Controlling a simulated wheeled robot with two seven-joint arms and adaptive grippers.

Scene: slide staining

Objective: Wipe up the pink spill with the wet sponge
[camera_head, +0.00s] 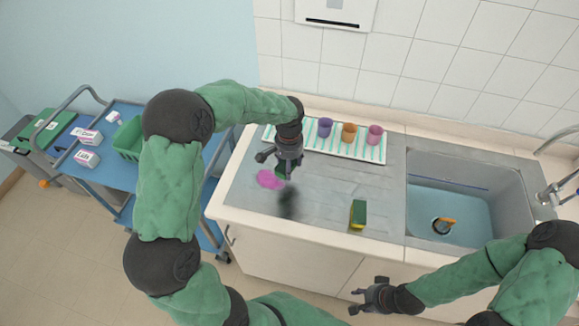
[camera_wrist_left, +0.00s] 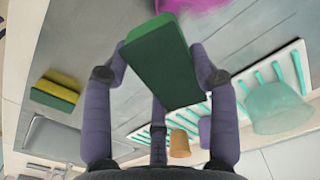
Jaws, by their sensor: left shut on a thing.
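The pink spill (camera_head: 270,179) is a flat magenta patch on the metal counter at the left; part of it shows at the top of the left wrist view (camera_wrist_left: 190,4). My left gripper (camera_head: 282,168) is above the counter beside the spill. It is shut on a green sponge (camera_wrist_left: 162,62), which hangs between its fingers above the surface. A second sponge (camera_head: 358,214), green and yellow, lies near the counter's front edge; it also shows in the left wrist view (camera_wrist_left: 56,92). My right gripper (camera_head: 369,297) is in front of the counter, empty, fingers apart.
A striped white rack (camera_head: 372,154) at the back holds a purple cup (camera_head: 325,127), an orange cup (camera_head: 349,132) and a pink cup (camera_head: 375,135). A teal cup (camera_wrist_left: 276,106) shows in the wrist view. The sink (camera_head: 462,180) is right; a blue cart (camera_head: 118,170) stands left.

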